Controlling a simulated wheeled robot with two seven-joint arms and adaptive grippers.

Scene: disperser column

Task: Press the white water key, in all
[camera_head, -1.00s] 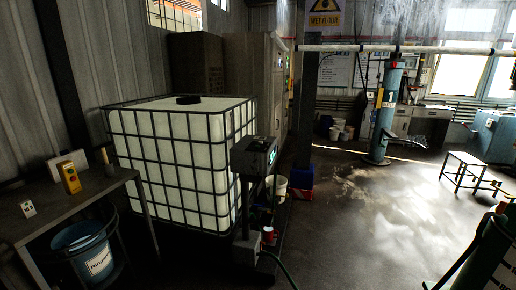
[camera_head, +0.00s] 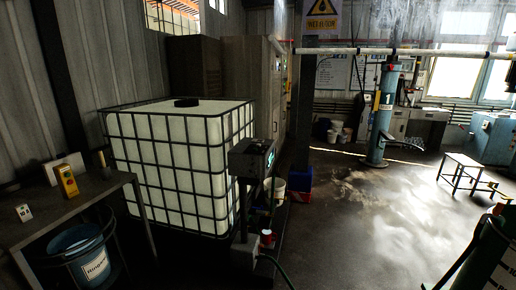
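A dark control box (camera_head: 250,158) stands on a post in front of the caged white tank. Its face is turned to the right, is seen at a steep angle and carries a small green lit display (camera_head: 270,160). I cannot make out a white water key on it; the keys are too small and too oblique to tell apart. Neither of my grippers is in view.
A large white tank in a black cage (camera_head: 165,165) fills the left middle. A dark bench (camera_head: 85,195) at left holds a yellow device (camera_head: 66,181) and a small white block (camera_head: 23,212). A blue bucket (camera_head: 80,252) sits below.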

